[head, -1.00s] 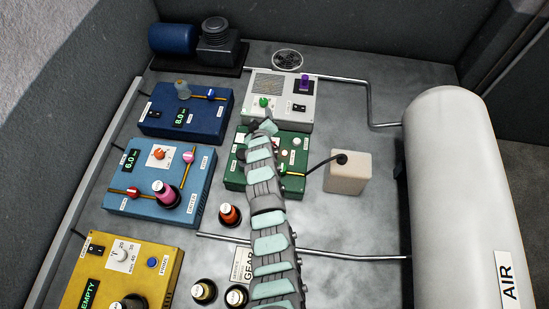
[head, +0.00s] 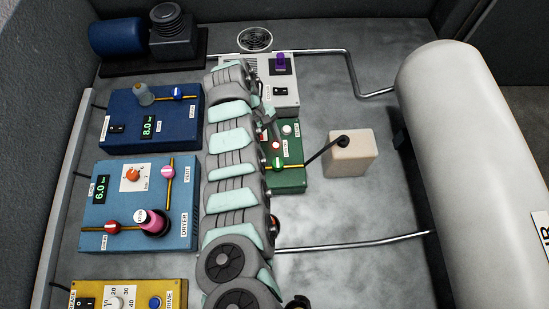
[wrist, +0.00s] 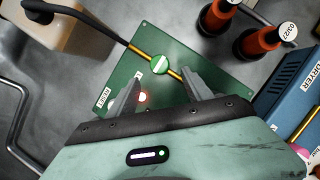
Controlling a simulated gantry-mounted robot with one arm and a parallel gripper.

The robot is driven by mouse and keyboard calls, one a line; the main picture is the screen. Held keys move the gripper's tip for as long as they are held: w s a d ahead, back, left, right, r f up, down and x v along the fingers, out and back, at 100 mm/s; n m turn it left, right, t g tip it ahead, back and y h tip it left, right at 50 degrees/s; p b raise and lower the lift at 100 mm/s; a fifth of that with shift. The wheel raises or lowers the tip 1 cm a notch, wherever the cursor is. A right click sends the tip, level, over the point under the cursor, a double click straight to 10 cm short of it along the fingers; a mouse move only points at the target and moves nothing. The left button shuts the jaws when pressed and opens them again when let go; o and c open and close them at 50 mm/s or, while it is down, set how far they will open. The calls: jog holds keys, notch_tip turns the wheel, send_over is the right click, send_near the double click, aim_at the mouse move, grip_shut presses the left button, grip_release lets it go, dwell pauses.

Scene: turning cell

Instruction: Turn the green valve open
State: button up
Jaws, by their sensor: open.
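The green valve (head: 278,166) is a small round knob with a white bar, on a brass pipe at the front right of the green box (head: 291,179). In the wrist view the green valve (wrist: 160,64) lies just beyond my fingertips, centred between them. My gripper (wrist: 158,80) is open and empty above the green box, its two grey fingers apart. I cannot tell how far above the knob they are. In the head view my arm hides the left part of the green box and most of my gripper.
A black hose runs from the brass pipe to a beige block (head: 348,155). A red button (wrist: 142,97) sits between my fingers. Orange bottles (wrist: 221,16) stand beside the green box. The blue dryer box (head: 145,200) is left of my arm, the white tank (head: 470,150) right.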

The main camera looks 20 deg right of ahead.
aim_at(277, 162)
jog(key=x, duration=0.7)
jog(key=shift+s+f, duration=0.15)
jog(key=shift+f, duration=0.2)
jog(key=shift+s+d+f, duration=0.1)
jog(key=shift+d+f, duration=0.05)
jog(key=shift+f, duration=0.45)
jog(key=shift+c, duration=0.3)
grip_shut()
